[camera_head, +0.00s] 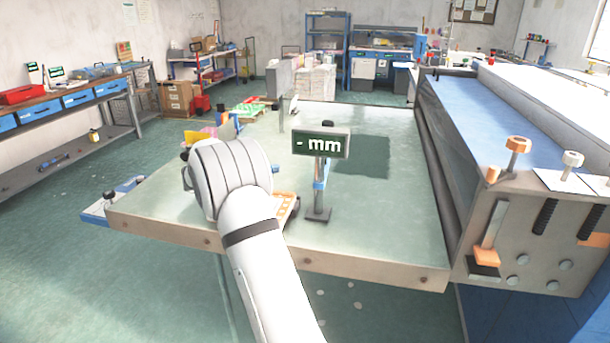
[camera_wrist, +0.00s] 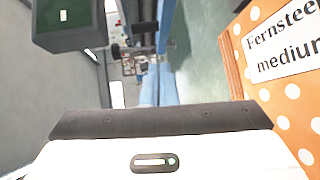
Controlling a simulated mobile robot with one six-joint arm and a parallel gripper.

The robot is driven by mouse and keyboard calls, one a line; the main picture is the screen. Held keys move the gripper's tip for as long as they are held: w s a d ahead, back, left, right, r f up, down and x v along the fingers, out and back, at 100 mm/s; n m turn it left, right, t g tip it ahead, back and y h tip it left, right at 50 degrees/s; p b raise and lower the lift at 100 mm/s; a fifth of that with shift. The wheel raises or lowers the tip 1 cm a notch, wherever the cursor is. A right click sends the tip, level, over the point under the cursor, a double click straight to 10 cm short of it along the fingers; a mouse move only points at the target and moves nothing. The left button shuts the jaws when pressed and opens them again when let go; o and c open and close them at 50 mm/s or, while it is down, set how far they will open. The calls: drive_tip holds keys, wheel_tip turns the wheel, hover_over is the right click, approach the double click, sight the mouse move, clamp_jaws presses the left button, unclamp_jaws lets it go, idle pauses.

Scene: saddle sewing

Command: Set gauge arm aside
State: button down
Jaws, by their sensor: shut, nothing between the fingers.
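A gauge with a dark display (camera_head: 321,143) reading "- mm" stands upright on a thin post with a small dark base (camera_head: 318,215) on the pale green table. A blue part (camera_head: 321,172) sits on its post. A dark display box also shows at the upper left of the wrist view (camera_wrist: 68,22), with a blue bar (camera_wrist: 166,50) running up the middle. My gripper (camera_wrist: 155,119) shows along the bottom of the wrist view, shut and empty, apart from the gauge. In the head view my white arm hides it.
A large roller machine (camera_head: 545,240) bounds the table's right side. The table top (camera_head: 385,225) is clear right of the gauge.

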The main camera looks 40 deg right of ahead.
drive_tip(key=shift+h, duration=0.9)
drive_tip(key=w+f, duration=0.1)
drive_tip(key=w, duration=0.1)
drive_tip(key=w+d+f+b, duration=0.1)
drive_tip(key=f, duration=0.1)
drive_tip(key=shift+w+d+f, duration=0.2)
drive_tip(key=shift+w, duration=0.15)
drive_tip(key=shift+w+d, duration=0.1)
drive_tip(key=shift+d, duration=0.1)
drive_tip(key=s+d+p, duration=0.3)
drive_tip(key=d+p, duration=0.1)
drive_tip(key=d, duration=0.8)
drive_tip(key=shift+d, duration=0.2)
